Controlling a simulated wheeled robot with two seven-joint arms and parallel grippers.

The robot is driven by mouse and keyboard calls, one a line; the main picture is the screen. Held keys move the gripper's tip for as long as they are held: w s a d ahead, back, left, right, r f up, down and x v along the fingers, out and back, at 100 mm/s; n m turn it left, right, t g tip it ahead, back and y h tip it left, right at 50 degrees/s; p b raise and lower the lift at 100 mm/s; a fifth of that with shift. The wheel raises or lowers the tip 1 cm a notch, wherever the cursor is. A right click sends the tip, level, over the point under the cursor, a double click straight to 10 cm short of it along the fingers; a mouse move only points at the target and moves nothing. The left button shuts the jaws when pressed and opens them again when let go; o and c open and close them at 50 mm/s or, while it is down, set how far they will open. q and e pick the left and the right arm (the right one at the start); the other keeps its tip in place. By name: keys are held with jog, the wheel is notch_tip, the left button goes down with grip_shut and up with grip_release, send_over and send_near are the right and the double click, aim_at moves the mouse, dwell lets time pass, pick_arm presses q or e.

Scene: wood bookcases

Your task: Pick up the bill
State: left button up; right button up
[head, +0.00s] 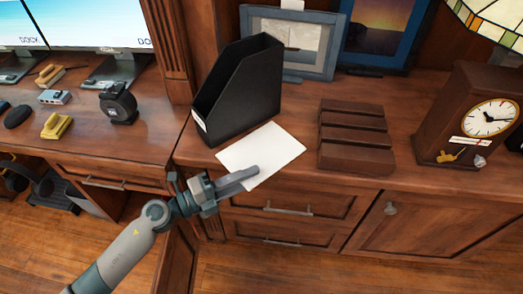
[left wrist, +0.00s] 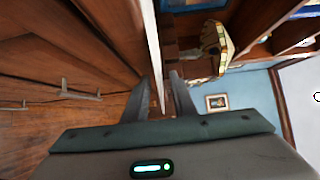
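The bill, a white sheet of paper (head: 262,153), lies on the wooden cabinet top in front of the black file holder. Its near corner is at the cabinet's front edge. My left gripper (head: 248,174) reaches in from the front, its fingers overlapping the sheet's near edge in the head view. In the left wrist view the gripper (left wrist: 164,85) is open, with a clear gap between its fingers. The white sheet (left wrist: 152,45) shows nearly edge-on and runs down into that gap. I cannot tell whether either finger touches it. My right gripper is not in view.
The black file holder (head: 238,92) stands just behind the bill. A dark brown slatted block (head: 355,138) and a wooden clock (head: 470,118) stand to the right. Drawers (head: 290,205) lie below the edge. A desk with monitors (head: 100,25) is at left.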

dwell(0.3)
pick_arm(q)
grip_shut()
